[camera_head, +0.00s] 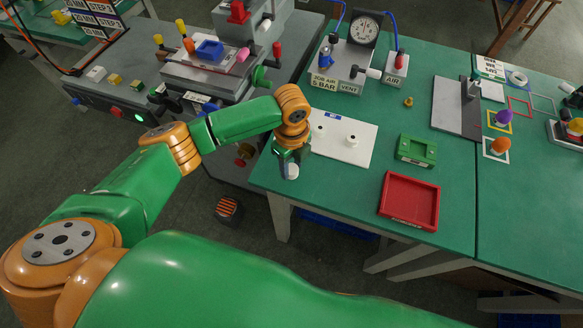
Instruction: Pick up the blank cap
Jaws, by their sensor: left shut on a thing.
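My left gripper (290,164) points down just past the left end of the white plate (362,157), near the front left edge of the green table. It is shut on a small white cap (292,172), which shows at the fingertips. The fingers hide part of the cap. Whether the cap touches the table I cannot tell. The white plate carries a blue mark and small round white pieces with dark spots. My right gripper is not in view.
A green fixture (416,150) and a red tray (409,202) lie right of the plate. A gauge unit (345,62) stands behind. The pad printer (205,72) with its blue block is at the back left. The table between plate and red tray is clear.

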